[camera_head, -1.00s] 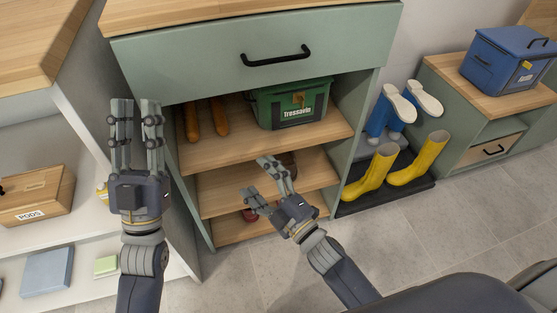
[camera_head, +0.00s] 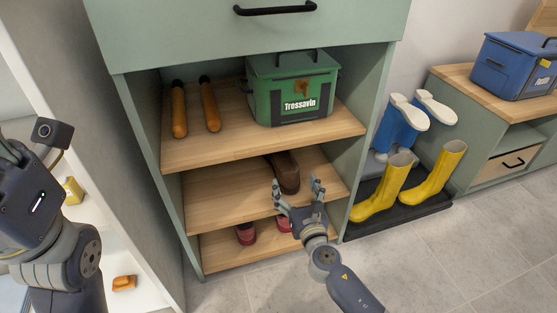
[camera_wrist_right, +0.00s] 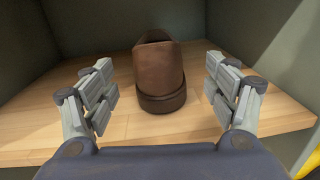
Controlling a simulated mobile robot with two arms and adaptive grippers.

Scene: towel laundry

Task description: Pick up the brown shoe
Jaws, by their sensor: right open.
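The brown shoe (camera_head: 287,174) stands on the middle wooden shelf of the green cabinet, towards its right side. In the right wrist view the brown shoe (camera_wrist_right: 160,76) is upright with one end facing me. My right gripper (camera_head: 298,184) is open in front of the shoe. In the wrist view its fingers (camera_wrist_right: 160,95) are spread, one to the left and one to the right of the shoe, with a gap on each side. My left arm shows at the left edge of the head view; its fingertips are out of the picture.
The middle shelf (camera_head: 215,200) is otherwise clear. A green box (camera_head: 292,90) and orange-brown items (camera_head: 210,105) stand on the shelf above. Red shoes (camera_head: 246,233) are on the bottom shelf.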

